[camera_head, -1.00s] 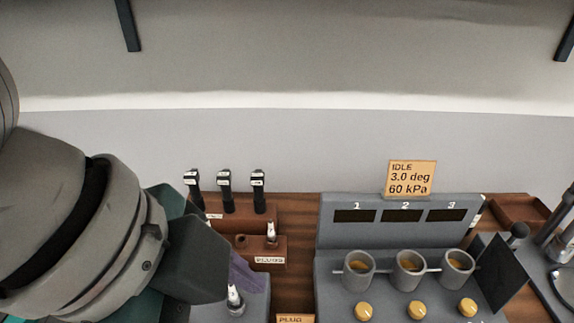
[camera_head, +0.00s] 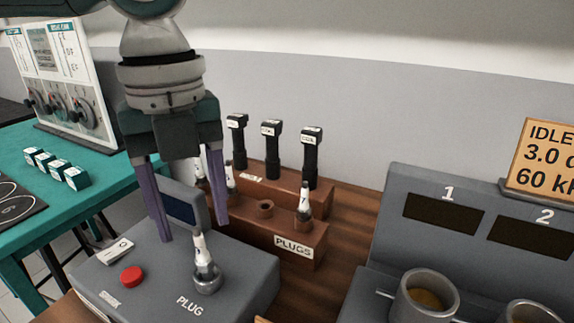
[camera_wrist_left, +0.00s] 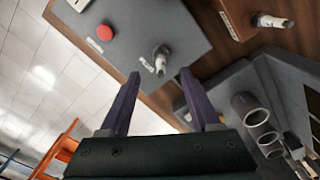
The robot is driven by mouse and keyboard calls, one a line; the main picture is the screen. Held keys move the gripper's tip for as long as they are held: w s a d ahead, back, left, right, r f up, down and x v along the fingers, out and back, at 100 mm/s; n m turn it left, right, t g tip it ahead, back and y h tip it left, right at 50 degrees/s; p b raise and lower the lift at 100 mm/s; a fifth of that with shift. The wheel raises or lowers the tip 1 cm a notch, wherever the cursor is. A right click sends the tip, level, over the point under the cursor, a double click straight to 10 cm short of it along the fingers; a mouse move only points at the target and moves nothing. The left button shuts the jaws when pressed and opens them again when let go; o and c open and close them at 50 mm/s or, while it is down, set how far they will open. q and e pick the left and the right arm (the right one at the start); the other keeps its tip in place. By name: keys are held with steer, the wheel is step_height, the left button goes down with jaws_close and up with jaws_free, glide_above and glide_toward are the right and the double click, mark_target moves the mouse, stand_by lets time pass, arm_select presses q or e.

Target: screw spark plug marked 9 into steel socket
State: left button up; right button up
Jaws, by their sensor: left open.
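A white-topped spark plug (camera_head: 203,250) stands upright in the steel socket (camera_head: 206,281) on the grey box labelled PLUG (camera_head: 243,279). Its number is not legible. It also shows in the left wrist view (camera_wrist_left: 161,61). My left gripper (camera_head: 193,232) points down over the box, with its purple fingers spread apart and empty. The fingertips are near the plug's top, one to each side in the head view, and no contact shows. In the wrist view the plug lies just beyond the gap between the fingertips (camera_wrist_left: 159,74). My right gripper is out of view.
The brown PLUGS rack (camera_head: 316,241) behind holds a plug marked 7 (camera_head: 304,203) and an empty hole (camera_head: 264,207); other plugs are partly hidden by my gripper. Black coils (camera_head: 311,155) stand behind. A red button (camera_head: 132,276) is on the box. A grey numbered console (camera_head: 400,258) stands right.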

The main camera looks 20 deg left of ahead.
mark_target(203, 257)
arm_select(q)
step_height(203, 257, down, 6)
steer(key=shift+f, duration=0.25)
jaws_close()
stand_by(0.6)
